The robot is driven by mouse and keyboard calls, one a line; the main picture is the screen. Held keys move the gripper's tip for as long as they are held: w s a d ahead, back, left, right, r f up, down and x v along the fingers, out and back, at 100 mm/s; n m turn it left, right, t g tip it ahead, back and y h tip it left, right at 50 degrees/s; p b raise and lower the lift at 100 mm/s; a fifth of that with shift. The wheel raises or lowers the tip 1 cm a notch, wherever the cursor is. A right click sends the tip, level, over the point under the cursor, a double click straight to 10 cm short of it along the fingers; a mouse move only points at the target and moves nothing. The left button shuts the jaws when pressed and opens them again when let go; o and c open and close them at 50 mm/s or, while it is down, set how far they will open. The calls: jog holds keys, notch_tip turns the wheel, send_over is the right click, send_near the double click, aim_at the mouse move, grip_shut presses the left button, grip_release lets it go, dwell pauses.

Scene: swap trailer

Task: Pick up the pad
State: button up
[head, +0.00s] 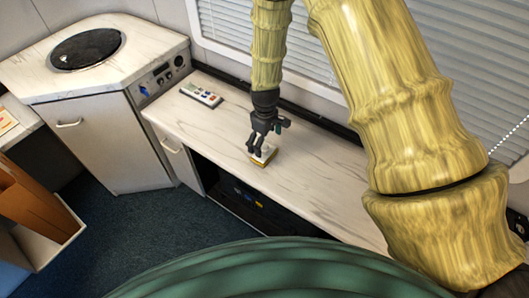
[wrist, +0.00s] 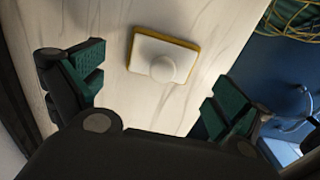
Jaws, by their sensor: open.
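The pad (head: 262,156) is a small rectangle with a white top, a yellow edge and a pale round knob. It lies flat on the white marbled counter (head: 310,178). In the wrist view the pad (wrist: 164,56) lies beyond and between the fingers, with its knob facing the camera. My gripper (head: 258,146) is above the pad in the head view and hides part of it. In the wrist view my gripper (wrist: 155,93) is open, with green finger pads spread apart and nothing between them.
A remote control (head: 201,95) lies on the counter to the left. A dark open shelf (head: 245,195) is below the counter. A cabinet with a round black top (head: 87,48) stands at the back left. Window blinds (head: 440,60) are behind. The counter around the pad is clear.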

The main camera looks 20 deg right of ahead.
aim_at(264, 146)
jog(key=shift+s+a+f+p, duration=0.15)
jog(key=shift+f+p, duration=0.7)
jog(key=shift+f, duration=1.75)
jog(key=shift+c, duration=0.2)
jog(key=c, duration=1.1)
jog(key=shift+o, duration=0.2)
jog(key=shift+r, duration=0.1)
